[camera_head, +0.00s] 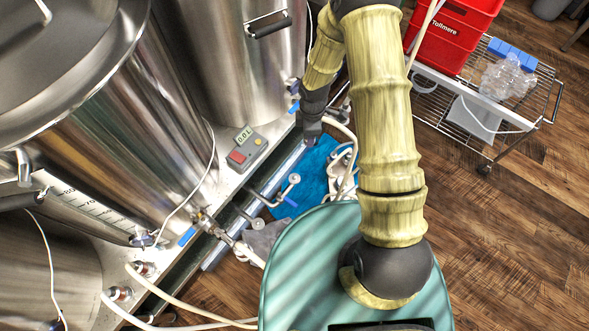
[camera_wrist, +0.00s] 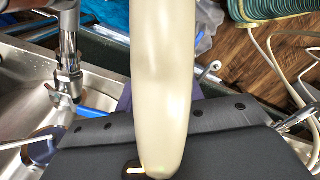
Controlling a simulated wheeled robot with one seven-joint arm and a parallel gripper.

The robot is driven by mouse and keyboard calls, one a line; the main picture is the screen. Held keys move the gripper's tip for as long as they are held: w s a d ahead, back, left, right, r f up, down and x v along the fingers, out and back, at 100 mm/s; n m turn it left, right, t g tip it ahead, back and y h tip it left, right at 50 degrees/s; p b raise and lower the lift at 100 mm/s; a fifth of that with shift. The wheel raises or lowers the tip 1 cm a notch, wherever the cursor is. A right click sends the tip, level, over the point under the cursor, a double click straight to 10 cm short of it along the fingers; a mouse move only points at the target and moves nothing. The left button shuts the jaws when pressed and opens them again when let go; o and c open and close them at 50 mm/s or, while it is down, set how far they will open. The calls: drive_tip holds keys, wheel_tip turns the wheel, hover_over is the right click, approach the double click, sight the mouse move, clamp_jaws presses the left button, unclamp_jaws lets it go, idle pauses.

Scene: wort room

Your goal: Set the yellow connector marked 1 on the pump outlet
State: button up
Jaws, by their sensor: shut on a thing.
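My gripper (camera_head: 312,128) is at the far side of the floor strip, beside the steel kettles, and points down. In the wrist view its dark body (camera_wrist: 225,135) fills the bottom, and a thick cream hose (camera_wrist: 163,80) runs down the middle to it. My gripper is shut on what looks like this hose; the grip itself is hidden. The same hose seems to show as a pale curve (camera_head: 347,135) right of the gripper in the head view. I cannot make out a yellow connector marked 1. I cannot tell which fitting is the pump outlet.
Steel kettles (camera_head: 150,125) stand at left. A control box (camera_head: 246,149) sits on the ledge by them. A wire cart (camera_head: 470,113) with a red crate (camera_head: 452,38) is at right. Wooden floor is free there.

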drive_tip(key=a+f+n+b, duration=0.2)
drive_tip(key=f+n+b, duration=0.3)
drive_tip(key=f+b, duration=0.3)
drive_tip(key=a+f+n+b, duration=0.2)
drive_tip(key=f+n+b, duration=0.3)
drive_tip(key=f+b, duration=0.3)
drive_tip(key=shift+s+a+f, duration=0.4)
drive_tip(key=shift+f, duration=0.2)
drive_tip(key=shift+f+b, duration=0.1)
drive_tip(key=shift+b, duration=0.2)
drive_tip(key=b, duration=0.6)
hover_over(295, 176)
wheel_tip(295, 176, down, 6)
drive_tip(key=shift+s+a+r, duration=0.1)
drive_tip(key=shift+s+r, duration=0.05)
drive_tip(key=shift+r, duration=0.05)
drive_tip(key=shift+f, duration=0.75)
drive_tip(key=shift+f+b, duration=0.6)
drive_tip(key=shift+f, duration=0.7)
drive_tip(key=o, duration=1.1)
drive_tip(key=shift+o, duration=0.2)
